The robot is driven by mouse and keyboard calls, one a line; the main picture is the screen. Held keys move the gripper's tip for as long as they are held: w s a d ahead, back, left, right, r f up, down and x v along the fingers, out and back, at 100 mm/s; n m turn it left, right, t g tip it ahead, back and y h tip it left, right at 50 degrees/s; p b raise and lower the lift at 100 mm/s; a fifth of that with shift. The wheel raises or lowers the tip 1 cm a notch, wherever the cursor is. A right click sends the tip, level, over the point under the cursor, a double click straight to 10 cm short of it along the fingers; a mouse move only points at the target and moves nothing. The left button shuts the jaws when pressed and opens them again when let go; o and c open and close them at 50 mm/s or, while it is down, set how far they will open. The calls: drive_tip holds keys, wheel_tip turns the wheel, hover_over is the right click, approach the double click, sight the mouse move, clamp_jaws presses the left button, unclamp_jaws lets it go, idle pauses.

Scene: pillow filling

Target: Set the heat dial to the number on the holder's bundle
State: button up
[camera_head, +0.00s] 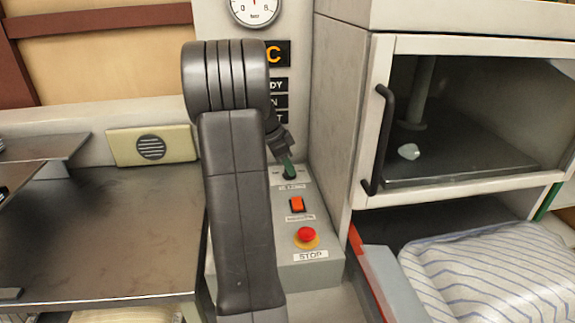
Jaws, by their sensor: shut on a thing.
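My gripper (283,150) shows past my grey arm, at the sloped control panel (318,268). It is shut on a green knob (289,171) at the top of this panel. A small label sits below the knob, too small to read. My gripper and arm hide part of the knob and the panel's left side. I cannot tell if this knob is the heat dial; no numbered scale shows around it. No holder or bundle with a number is in view.
Below the knob are an orange switch (297,204) and a red stop button (306,235). A round gauge (254,9) is above. A glass-doored cabinet (334,116) stands right, a striped pillow (480,275) below it. A dark metal table (95,235) fills the left.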

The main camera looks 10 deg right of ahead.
drive_tip(key=o, duration=1)
drive_tip(key=p+v, duration=0.1)
drive_tip(key=v, duration=1.3)
drive_tip(key=shift+d, duration=0.1)
drive_tip(key=shift+f, duration=0.1)
drive_tip(key=b+x, duration=0.1)
drive_tip(key=x, duration=1.2)
drive_tip(key=shift+d+f, duration=0.1)
drive_tip(key=shift+f, duration=0.25)
